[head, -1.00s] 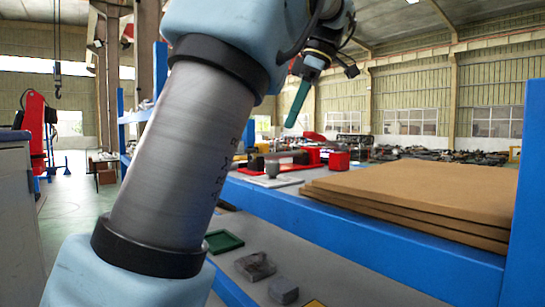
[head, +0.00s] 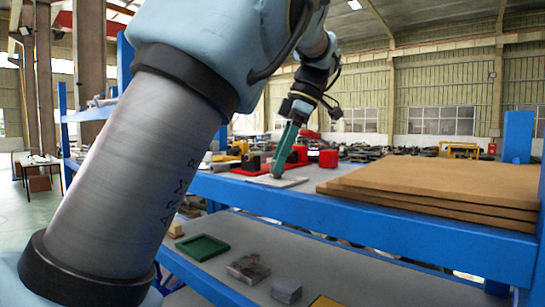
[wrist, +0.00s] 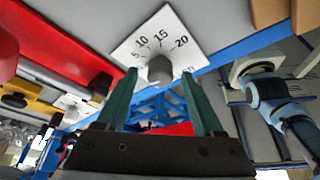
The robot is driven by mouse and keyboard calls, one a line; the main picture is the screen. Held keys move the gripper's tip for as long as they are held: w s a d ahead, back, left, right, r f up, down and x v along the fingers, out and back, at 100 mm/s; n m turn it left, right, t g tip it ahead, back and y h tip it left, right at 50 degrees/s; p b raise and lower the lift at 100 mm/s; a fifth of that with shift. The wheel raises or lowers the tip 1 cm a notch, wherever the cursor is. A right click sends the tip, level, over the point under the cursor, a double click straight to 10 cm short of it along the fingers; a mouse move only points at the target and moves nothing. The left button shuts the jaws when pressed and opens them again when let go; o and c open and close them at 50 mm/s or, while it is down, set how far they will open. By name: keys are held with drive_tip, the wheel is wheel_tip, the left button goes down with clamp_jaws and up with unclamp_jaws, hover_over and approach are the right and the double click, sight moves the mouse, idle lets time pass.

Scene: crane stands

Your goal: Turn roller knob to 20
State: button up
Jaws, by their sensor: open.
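The roller knob (wrist: 160,70) is a small grey cylinder on a white dial plate (wrist: 201,40). The plate carries the numbers 5, 10, 15 and 20, with more print partly hidden near the knob's right side. I cannot tell which number the knob points to. My gripper (wrist: 163,77) is open, its two green fingers on either side of the knob with a gap to each. In the head view my gripper (head: 277,175) points down at the dial plate (head: 292,183) on the blue-edged bench, and its fingers hide the knob.
Stacked brown boards (head: 430,185) lie on the bench right of the plate. A red box (head: 328,158) and other red and yellow items stand behind and left of it. The lower shelf holds a green tray (head: 203,247) and grey blocks (head: 287,291).

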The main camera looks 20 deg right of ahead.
clamp_jaws()
idle(0.5)
